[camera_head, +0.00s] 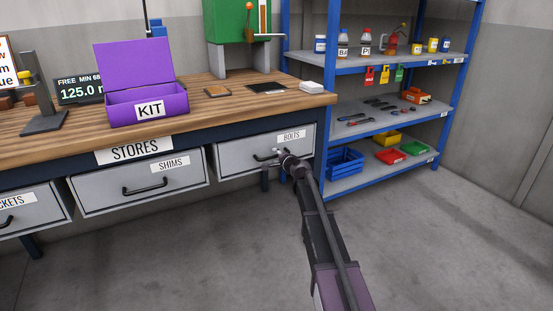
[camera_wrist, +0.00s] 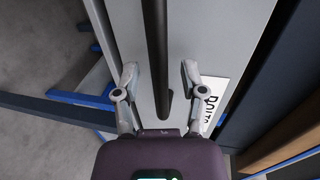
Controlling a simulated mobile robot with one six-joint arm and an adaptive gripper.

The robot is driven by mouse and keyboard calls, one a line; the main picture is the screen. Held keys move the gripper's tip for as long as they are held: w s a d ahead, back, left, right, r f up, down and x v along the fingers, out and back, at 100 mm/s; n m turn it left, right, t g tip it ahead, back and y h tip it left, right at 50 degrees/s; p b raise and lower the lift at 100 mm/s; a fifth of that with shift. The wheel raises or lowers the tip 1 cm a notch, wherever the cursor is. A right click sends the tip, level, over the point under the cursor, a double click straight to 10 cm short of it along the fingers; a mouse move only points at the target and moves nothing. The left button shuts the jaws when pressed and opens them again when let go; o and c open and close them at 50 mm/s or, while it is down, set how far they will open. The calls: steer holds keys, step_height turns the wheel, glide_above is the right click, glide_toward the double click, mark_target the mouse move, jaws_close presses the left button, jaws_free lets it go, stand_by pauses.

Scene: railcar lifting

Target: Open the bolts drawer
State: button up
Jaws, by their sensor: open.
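The bolts drawer (camera_head: 235,158) is the grey drawer at the right end under the bench, marked BOLTS, and its front looks flush in the bench. Its black bar handle (camera_head: 263,157) is partly hidden by my gripper (camera_head: 281,153) in the head view. In the wrist view, my open gripper (camera_wrist: 158,80) has one finger on each side of the handle (camera_wrist: 155,45), with gaps on both sides. The BOLTS label (camera_wrist: 211,100) is partly covered by the right finger.
The shims drawer (camera_head: 110,192) is to the left. A purple kit box (camera_head: 180,103) with its lid up stands on the wooden bench (camera_head: 215,112). A blue shelf unit (camera_head: 345,182) with bins and tools stands to the right. The floor (camera_head: 440,230) in front is clear.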

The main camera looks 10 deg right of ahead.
steer(key=shift+w, duration=0.1)
jaws_close()
stand_by(0.4)
